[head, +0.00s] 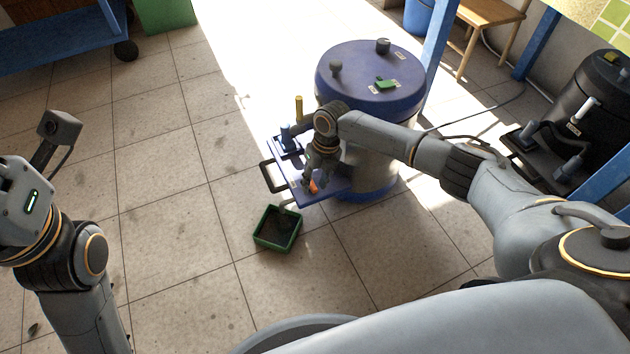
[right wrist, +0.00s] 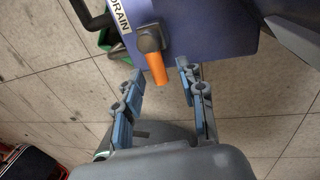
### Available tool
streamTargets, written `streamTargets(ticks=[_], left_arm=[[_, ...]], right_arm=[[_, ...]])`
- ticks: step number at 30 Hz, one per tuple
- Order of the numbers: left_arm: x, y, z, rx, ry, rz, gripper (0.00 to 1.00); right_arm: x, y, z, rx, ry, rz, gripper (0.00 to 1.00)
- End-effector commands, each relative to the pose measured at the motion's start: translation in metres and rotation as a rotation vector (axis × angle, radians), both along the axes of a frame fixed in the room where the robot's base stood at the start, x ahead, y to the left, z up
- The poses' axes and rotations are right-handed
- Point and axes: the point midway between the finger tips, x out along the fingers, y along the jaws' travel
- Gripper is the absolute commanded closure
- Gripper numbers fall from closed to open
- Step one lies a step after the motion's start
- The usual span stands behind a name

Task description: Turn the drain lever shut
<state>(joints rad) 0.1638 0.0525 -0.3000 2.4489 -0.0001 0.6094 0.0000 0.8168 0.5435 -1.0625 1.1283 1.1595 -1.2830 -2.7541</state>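The drain lever (right wrist: 157,68) is an orange handle on a dark pivot, beside a white DRAIN label (right wrist: 118,15) on a blue panel (right wrist: 205,25). In the right wrist view it points down the picture, tilted slightly right. In the head view the lever (head: 313,187) shows as a small orange piece at the panel's near edge. My right gripper (right wrist: 160,74) is open, with its blue-padded fingers on either side of the lever's end and visible gaps to both. It also shows in the head view (head: 317,178). My left gripper's fingers are outside the head view.
A blue lidded drum (head: 345,85) stands behind the panel. A green-rimmed tray (head: 258,240) sits on the floor in front of it. A black machine (head: 590,95) stands at the right, and a blue cart (head: 60,45) at top left.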

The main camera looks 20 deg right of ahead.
Motion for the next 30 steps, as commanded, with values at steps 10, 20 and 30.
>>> streamTargets(ticks=[10, 20, 30], left_arm=[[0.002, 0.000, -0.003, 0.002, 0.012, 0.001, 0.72], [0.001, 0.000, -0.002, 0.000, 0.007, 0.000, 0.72], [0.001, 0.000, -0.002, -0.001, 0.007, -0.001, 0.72]], right_arm=[[0.001, 0.000, 0.015, 0.002, -0.004, 0.000, 0.61], [0.001, 0.000, 0.077, 0.002, -0.004, 0.000, 0.61], [0.000, 0.000, 0.100, 0.001, -0.001, -0.001, 0.61]])
